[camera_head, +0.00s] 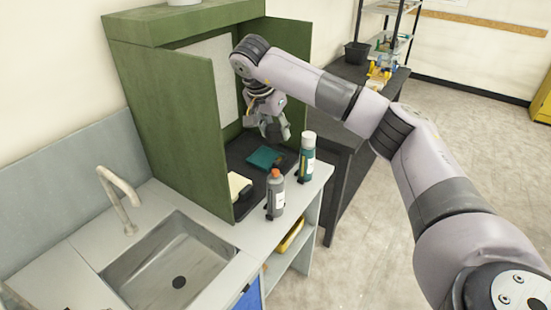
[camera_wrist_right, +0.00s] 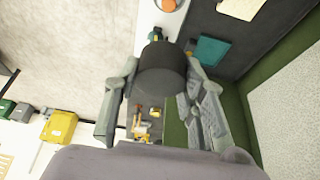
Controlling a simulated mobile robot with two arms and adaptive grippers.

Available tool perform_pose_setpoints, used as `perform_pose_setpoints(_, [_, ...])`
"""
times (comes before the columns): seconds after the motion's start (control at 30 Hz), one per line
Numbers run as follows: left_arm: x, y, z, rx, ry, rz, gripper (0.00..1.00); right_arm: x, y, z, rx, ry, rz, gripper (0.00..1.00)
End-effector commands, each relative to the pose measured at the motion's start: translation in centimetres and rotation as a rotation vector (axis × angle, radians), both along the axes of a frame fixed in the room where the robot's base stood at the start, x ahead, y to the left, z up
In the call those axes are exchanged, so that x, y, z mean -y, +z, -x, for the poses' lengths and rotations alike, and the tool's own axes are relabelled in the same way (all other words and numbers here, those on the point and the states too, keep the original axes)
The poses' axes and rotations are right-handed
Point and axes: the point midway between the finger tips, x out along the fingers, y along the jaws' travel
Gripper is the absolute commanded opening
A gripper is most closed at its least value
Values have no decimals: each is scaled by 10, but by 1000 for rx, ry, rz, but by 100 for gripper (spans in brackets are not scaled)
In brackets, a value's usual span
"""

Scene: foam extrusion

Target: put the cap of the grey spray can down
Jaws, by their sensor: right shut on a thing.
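The grey spray can (camera_head: 276,195) stands upright at the front of the counter, its orange nozzle bare on top. An orange round top, apparently the same can's (camera_wrist_right: 168,5), shows at the upper edge of the right wrist view. My right gripper (camera_head: 273,131) is inside the green booth's opening, above and behind the cans. In the right wrist view it (camera_wrist_right: 160,72) is shut on the dark grey cap (camera_wrist_right: 161,72), held in the air between its fingers. In the head view the cap is hard to make out against the gripper. My left gripper is not in view.
A teal can with a white cap (camera_head: 307,157) stands right of the grey can. A teal pad (camera_head: 265,157) and a cream block (camera_head: 238,186) lie on the dark booth floor. Green booth walls (camera_head: 175,115) flank the gripper. A sink (camera_head: 178,262) is at left.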

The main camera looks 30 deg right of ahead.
Motion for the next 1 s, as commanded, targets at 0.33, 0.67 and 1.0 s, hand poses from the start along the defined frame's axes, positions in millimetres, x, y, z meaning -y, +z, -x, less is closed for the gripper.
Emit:
perform_pose_setpoints(0.33, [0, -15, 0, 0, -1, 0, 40, 0, 62, 0, 0, 0, 0, 27])
perform_pose_setpoints(0.67, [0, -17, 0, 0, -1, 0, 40, -6, 60, 1, -3, 44, 1, 27])
perform_pose_setpoints(1.0, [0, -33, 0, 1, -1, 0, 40, -81, -34, 35, -6, 532, 1, 27])
